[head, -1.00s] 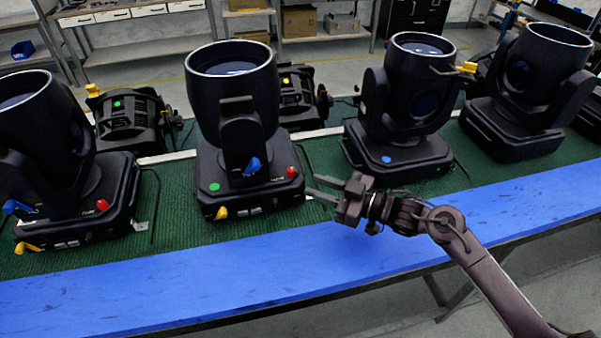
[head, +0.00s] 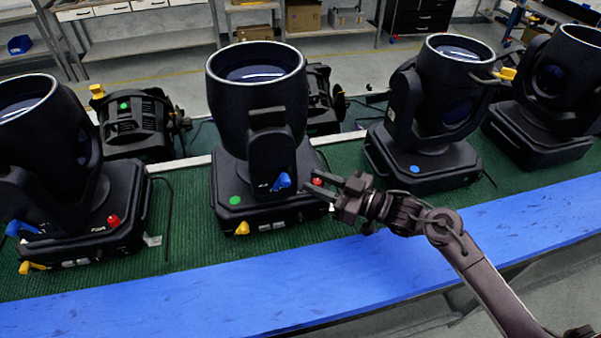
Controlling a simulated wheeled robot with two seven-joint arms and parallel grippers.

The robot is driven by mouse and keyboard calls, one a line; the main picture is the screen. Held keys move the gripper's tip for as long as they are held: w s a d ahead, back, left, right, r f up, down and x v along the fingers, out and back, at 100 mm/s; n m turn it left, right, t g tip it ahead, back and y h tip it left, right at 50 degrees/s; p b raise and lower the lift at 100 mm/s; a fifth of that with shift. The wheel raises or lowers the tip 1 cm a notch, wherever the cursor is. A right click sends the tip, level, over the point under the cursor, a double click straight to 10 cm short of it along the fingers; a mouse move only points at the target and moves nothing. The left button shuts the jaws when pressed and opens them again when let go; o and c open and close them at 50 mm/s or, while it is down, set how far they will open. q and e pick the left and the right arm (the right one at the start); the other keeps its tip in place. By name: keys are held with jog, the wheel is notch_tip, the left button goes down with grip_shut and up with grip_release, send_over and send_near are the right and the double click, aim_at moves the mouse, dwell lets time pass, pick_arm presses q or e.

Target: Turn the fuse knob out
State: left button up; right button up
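The black moving-head light (head: 265,105) in the middle has a red knob (head: 317,182) at the right end of its base, which I take for the fuse knob; its lettering is too small to read here. My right gripper (head: 318,184) comes in from the right with its fingers apart. The red knob shows between the two fingertips, partly covered by them. I cannot tell whether the fingers touch it. The same base carries a blue lever (head: 282,181), a yellow knob (head: 242,228) and a green dot (head: 235,200). My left gripper is not in view.
Another light (head: 75,205) with its own red knob (head: 114,220) stands at left. A light with a blue dot (head: 430,172) stands at right, another (head: 545,120) beyond. Smaller lamps (head: 135,125) stand behind. The blue front strip (head: 200,300) is clear.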

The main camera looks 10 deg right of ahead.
jog(key=shift+w+a, duration=0.4)
jog(key=shift+a, duration=0.1)
jog(key=shift+s+d, duration=0.1)
jog(key=shift+s+d+r, duration=0.1)
jog(key=shift+s+d, duration=0.05)
jog(key=shift+s, duration=0.05)
jog(key=shift+s+d, duration=0.15)
jog(key=c, duration=0.5)
grip_shut()
jog(key=shift+s+r+m+t+h+p, duration=0.1)
jog(key=shift+r+m+t+h+p, duration=0.1)
jog(key=shift+m+t+h+p, duration=0.75)
jog(key=shift+f+m+t+h+p, duration=0.15)
jog(key=shift+m+t+h+p, duration=0.15)
jog(key=shift+m+t+h, duration=0.35)
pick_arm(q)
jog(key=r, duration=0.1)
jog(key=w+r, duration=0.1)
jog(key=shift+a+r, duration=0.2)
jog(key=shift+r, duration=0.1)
